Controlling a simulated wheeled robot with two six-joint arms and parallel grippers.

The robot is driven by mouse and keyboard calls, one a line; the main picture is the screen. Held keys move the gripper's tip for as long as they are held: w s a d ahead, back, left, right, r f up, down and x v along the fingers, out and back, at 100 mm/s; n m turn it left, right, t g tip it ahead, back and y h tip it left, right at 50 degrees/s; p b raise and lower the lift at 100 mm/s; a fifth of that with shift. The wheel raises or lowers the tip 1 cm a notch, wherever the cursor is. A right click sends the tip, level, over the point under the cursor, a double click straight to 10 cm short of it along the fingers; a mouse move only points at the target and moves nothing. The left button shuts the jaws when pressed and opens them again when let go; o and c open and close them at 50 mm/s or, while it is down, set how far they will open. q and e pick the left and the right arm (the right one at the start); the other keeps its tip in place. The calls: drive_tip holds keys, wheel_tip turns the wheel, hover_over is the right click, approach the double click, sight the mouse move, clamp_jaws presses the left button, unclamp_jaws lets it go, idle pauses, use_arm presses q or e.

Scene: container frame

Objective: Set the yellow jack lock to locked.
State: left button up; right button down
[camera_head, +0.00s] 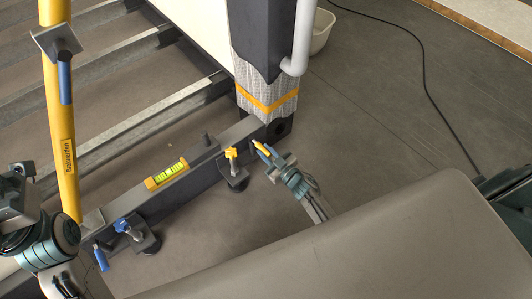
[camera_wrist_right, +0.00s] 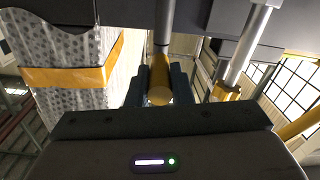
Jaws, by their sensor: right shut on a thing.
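The yellow jack (camera_head: 232,168), with a yellow star knob on top, stands at the near side of the dark beam (camera_head: 205,172). To its right, a short lever with a yellow grip (camera_head: 258,145) sticks out from the beam near the corner post; I take it as the yellow jack's lock. My right gripper (camera_head: 268,151) is shut on this grip. The right wrist view shows the grip's round yellow end (camera_wrist_right: 160,94) between the two fingers, on a metal rod. My left arm is at the left edge; its fingers are not clear.
The blue jack (camera_head: 135,235) stands at the beam's left, with a blue-gripped lever (camera_head: 100,257) hanging down. A level (camera_head: 166,174) lies on the beam. A wrapped corner post (camera_head: 266,102) rises behind the gripper. A yellow brace (camera_head: 62,130) stands at left. Floor at right is open, with a cable.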

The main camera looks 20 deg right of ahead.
idle(0.3)
drive_tip(key=c, duration=1.3)
unclamp_jaws()
drive_tip(key=p+v, duration=0.3)
drive_tip(key=v, duration=0.7)
drive_tip(key=shift+s, duration=0.4)
drive_tip(key=shift+d, duration=0.1)
